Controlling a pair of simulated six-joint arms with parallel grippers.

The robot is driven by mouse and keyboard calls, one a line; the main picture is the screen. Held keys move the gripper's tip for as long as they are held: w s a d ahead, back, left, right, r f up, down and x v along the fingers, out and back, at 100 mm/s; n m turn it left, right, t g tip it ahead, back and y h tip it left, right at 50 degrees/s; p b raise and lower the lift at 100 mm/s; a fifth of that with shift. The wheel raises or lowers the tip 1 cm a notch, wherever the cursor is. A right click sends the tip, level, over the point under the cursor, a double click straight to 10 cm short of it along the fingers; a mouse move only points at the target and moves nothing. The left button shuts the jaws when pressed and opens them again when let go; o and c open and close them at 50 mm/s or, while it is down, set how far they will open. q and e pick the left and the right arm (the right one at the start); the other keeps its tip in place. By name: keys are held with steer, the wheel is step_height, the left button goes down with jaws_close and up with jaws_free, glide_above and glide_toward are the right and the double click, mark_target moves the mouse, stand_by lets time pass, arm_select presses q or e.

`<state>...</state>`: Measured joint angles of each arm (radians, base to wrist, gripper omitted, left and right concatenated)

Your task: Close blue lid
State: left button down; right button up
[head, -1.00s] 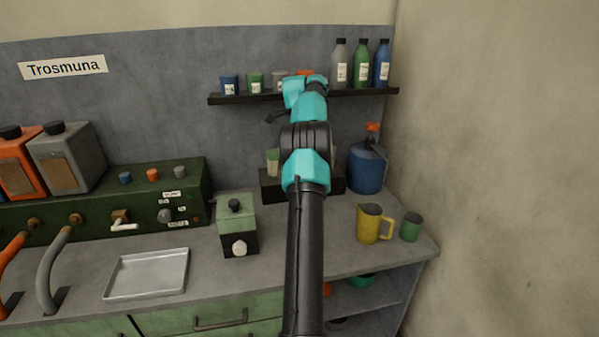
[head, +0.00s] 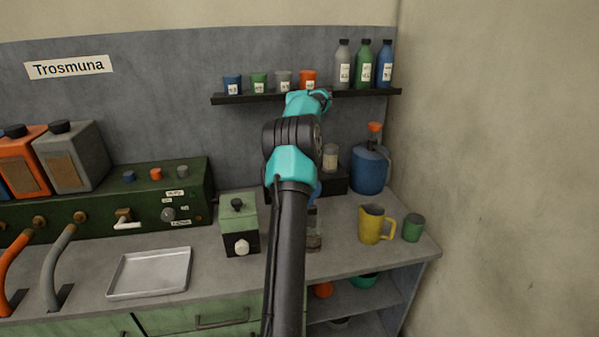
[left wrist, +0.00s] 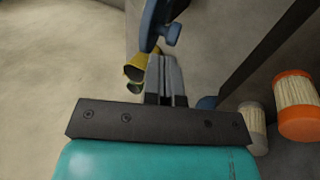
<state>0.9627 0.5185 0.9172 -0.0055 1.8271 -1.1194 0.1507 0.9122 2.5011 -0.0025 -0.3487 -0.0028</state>
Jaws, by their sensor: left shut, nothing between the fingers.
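In the left wrist view a blue curved piece with a small round knob (left wrist: 156,28) stands just beyond my left gripper (left wrist: 164,60). It looks like a raised lid, but I cannot tell for sure. In the head view a bit of blue (head: 317,189) shows beside my arm, above a small dark base (head: 313,242) on the counter; my arm hides most of it. My left gripper's narrow fingers are together and empty, seemingly apart from the blue piece. In the head view the fingers are hidden behind the arm, near the shelf. My right gripper is out of view.
A blue jug (head: 369,170) stands at the back right; a yellow pitcher (head: 373,226) and green cup (head: 413,228) are at right. A green box (head: 238,230) and tray (head: 150,272) are at left.

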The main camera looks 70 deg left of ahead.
arm_select(q)
steer(key=shift+x, duration=2.55)
steer(key=shift+w+d, duration=0.1)
